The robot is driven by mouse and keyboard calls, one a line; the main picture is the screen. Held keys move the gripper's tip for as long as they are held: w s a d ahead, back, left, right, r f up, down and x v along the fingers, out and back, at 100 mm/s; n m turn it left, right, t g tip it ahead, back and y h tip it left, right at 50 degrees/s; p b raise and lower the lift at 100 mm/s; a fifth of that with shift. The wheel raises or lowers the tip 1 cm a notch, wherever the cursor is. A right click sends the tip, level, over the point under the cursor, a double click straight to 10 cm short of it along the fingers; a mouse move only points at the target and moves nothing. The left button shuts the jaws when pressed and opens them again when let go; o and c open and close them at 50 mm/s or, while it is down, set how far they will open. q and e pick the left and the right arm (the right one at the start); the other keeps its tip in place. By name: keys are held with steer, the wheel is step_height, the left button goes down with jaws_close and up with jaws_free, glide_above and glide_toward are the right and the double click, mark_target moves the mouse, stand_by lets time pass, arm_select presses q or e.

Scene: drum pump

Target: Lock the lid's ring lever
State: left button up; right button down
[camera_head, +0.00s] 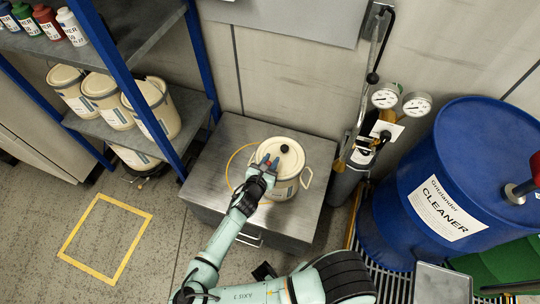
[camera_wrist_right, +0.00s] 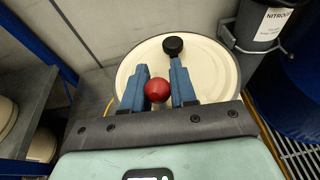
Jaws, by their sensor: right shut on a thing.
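A cream container with a round pale lid (camera_head: 290,160) stands on a grey metal cabinet top. The lid (camera_wrist_right: 205,55) fills much of the right wrist view and has a black knob (camera_head: 284,148) on it. A red ball knob (camera_wrist_right: 157,90), seemingly the ring lever's end, sits between the blue fingers of my right gripper (camera_wrist_right: 158,88). The gripper (camera_head: 268,163) is shut on it at the container's left front side in the head view. The lever's shaft is hidden by the gripper. A thin yellow loop (camera_head: 229,168) bulges out left of the container. My left gripper is out of view.
The grey cabinet (camera_head: 220,150) has free top around the container. A blue shelf post (camera_head: 130,87) and stored containers stand left. A gas cylinder with gauges (camera_head: 384,97) and a large blue drum (camera_head: 395,215) stand right.

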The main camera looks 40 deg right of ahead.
steer(key=shift+w+d+g+y+p, duration=0.2)
steer(key=shift+d+g+y+p, duration=0.15)
steer(key=shift+y+p, duration=0.75)
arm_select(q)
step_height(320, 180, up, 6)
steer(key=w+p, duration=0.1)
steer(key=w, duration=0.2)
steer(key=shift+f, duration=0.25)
arm_select(e)
steer(key=shift+d+f+m+y, duration=0.1)
steer(key=shift+f+m+y, duration=0.2)
steer(key=shift+f+y, duration=0.25)
steer(key=shift+g, duration=0.25)
steer(key=shift+s, duration=0.1)
steer(key=c, duration=1.1)
jaws_free()
steer(key=shift+o, duration=0.2)
arm_select(q)
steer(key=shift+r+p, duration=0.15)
steer(key=shift+p, duration=0.2)
arm_select(e)
steer(key=v, duration=1.3)
steer(key=shift+o, duration=0.2)
steer(key=shift+s+r, duration=0.1)
